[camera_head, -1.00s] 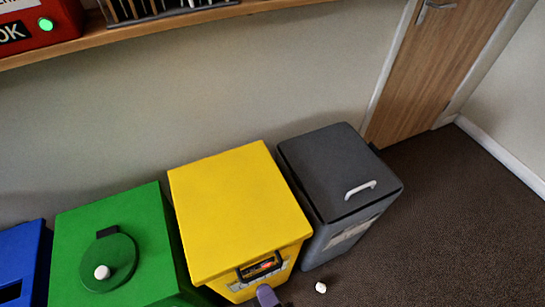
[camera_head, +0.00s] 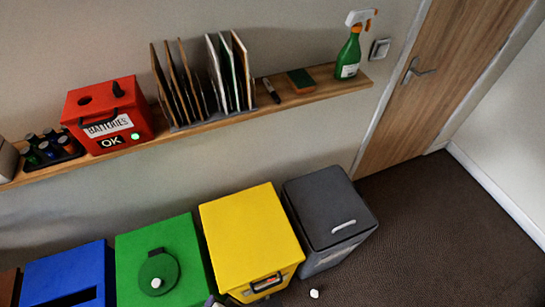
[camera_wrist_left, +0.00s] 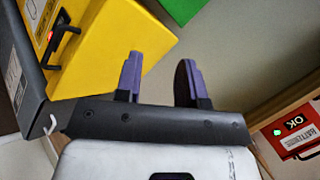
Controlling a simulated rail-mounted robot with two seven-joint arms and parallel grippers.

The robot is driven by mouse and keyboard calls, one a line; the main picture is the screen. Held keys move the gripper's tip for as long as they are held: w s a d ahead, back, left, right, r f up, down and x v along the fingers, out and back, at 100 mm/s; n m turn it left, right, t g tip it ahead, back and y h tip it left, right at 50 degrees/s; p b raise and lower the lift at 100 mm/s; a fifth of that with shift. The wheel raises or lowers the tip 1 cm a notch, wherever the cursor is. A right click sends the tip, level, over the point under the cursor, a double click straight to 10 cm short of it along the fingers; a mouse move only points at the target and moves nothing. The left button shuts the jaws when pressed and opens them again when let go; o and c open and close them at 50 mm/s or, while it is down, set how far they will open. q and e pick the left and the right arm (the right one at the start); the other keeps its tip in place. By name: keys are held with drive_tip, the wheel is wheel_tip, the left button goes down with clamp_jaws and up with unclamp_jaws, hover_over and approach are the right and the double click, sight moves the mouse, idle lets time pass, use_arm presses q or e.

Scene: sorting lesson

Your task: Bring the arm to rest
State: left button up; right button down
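My left gripper (camera_wrist_left: 159,72) shows in the left wrist view with its two purple fingers apart and nothing between them. The yellow bin lies to the left beyond the fingers, and the gripper appears apart from it. My right gripper is not in view.
A blue bin (camera_head: 62,272), green bin (camera_head: 135,252), yellow bin (camera_head: 248,235) and grey bin (camera_head: 325,205) stand along the wall. A small white object (camera_head: 314,294) lies on the floor. A shelf (camera_head: 335,88) holds a red battery box (camera_head: 92,115). Floor at right is clear.

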use_arm(q)
drive_tip(key=s+a+r+n+h+p, duration=0.1)
drive_tip(key=s+a+r+h+p, duration=0.1)
drive_tip(key=r+p, duration=0.5)
drive_tip(key=s+a+r+n+g+h+p, duration=0.1)
drive_tip(key=s+a+r+h+p, duration=0.1)
drive_tip(key=r+p, duration=0.5)
drive_tip(key=s+a+r+n+g+h+p, duration=0.1)
drive_tip(key=s+a+r+h+p, duration=0.1)
drive_tip(key=r+p, duration=0.6)
wheel_tip(320, 180, up, 8)
drive_tip(key=shift+a+f, duration=0.25)
